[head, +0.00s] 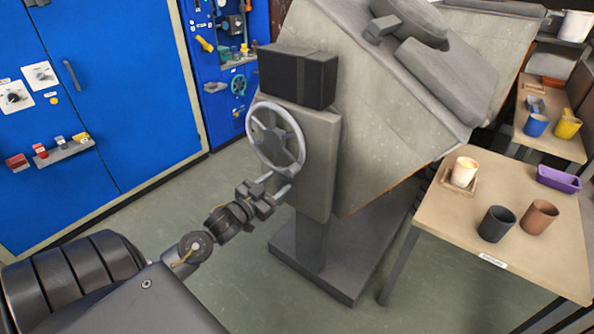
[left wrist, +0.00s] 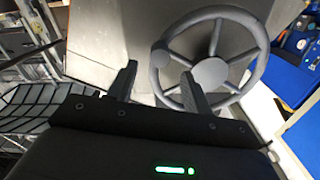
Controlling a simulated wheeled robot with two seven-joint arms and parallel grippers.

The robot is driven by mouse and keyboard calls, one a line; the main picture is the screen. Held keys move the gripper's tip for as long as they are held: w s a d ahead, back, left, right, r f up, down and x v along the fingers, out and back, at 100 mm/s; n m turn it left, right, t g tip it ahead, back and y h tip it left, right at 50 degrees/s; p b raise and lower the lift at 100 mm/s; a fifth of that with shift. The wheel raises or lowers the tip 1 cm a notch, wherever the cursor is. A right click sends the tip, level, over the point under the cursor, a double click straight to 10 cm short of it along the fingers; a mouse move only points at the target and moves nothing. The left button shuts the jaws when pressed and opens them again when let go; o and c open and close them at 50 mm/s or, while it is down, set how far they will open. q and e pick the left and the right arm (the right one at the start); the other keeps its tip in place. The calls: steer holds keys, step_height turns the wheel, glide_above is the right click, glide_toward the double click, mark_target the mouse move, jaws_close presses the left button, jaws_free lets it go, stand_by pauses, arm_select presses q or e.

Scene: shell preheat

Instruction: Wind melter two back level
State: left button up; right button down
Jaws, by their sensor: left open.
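The melter (head: 375,95) is a large grey body on a stand, and it is tilted over to one side. A grey spoked handwheel (head: 275,137) is on its near side, under a black box (head: 298,77). My left gripper (head: 277,185) is at the wheel's lower edge with its fingers apart. My right gripper is not in view.
Blue cabinets (head: 100,120) stand at the left. The floor (head: 215,215) between is clear.

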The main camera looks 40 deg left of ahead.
mark_target(297, 168)
arm_select(q)
steer(key=w, duration=1)
steer(key=shift+w+a, duration=0.1)
steer(key=shift+w, duration=0.15)
steer(key=shift+f, duration=0.15)
jaws_close()
